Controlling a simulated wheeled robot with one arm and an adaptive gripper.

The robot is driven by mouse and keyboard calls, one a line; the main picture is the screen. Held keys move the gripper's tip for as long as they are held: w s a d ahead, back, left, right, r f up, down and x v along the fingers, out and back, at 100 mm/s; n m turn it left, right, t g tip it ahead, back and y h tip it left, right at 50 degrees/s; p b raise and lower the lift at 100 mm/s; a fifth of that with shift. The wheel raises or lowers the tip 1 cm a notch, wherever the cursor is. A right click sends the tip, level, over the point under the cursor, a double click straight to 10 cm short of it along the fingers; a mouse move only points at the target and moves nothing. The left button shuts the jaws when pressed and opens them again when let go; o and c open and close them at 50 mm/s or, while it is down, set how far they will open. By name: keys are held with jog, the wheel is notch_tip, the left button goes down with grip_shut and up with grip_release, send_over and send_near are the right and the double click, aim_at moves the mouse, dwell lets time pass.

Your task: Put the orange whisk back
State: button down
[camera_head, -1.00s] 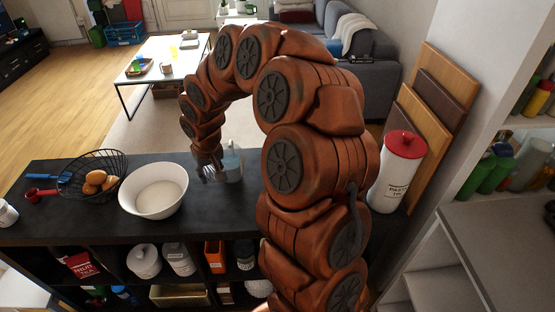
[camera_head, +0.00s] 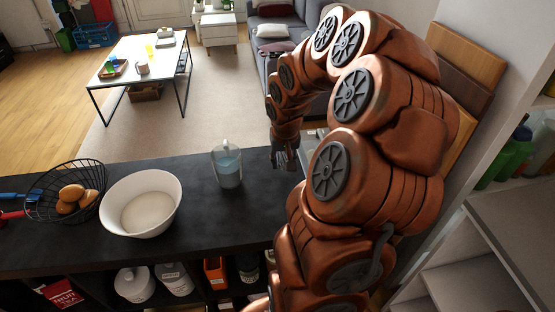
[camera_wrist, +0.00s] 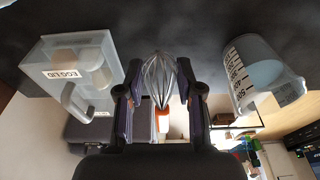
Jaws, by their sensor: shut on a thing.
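The whisk (camera_wrist: 158,78) has a balloon of thin metal wires and an orange handle (camera_wrist: 162,121). In the wrist view it sits between the two dark fingers of my gripper (camera_wrist: 160,98), which is shut on it. In the head view my gripper (camera_head: 285,160) is at the far edge of the dark counter, right of the measuring jug (camera_head: 227,168). I cannot make out the whisk in the head view; my gripper and arm hide it or it is too small.
A clear container labelled "EGG LID" (camera_wrist: 84,70) is left of my gripper in the wrist view; the jug (camera_wrist: 262,75) is on the right. A white bowl (camera_head: 140,205) and a wire basket (camera_head: 95,205) stand left on the counter (camera_head: 215,225). Wooden boards (camera_head: 468,55) stand at right.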

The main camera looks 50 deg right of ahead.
jog(key=b, duration=0.2)
send_over(283, 188)
jog(key=shift+s+a+f, duration=0.15)
jog(key=shift+a+f, duration=0.05)
jog(key=shift+f, duration=1.25)
jog(key=shift+s+a+f, duration=0.15)
jog(key=shift+f, duration=1.25)
jog(key=shift+f+b, duration=1.45)
jog(key=shift+f, duration=0.55)
jog(key=shift+f, duration=0.25)
jog(key=c, duration=1.1)
grip_release()
jog(key=o, duration=0.6)
jog(key=shift+c, duration=0.2)
jog(key=shift+r, duration=0.15)
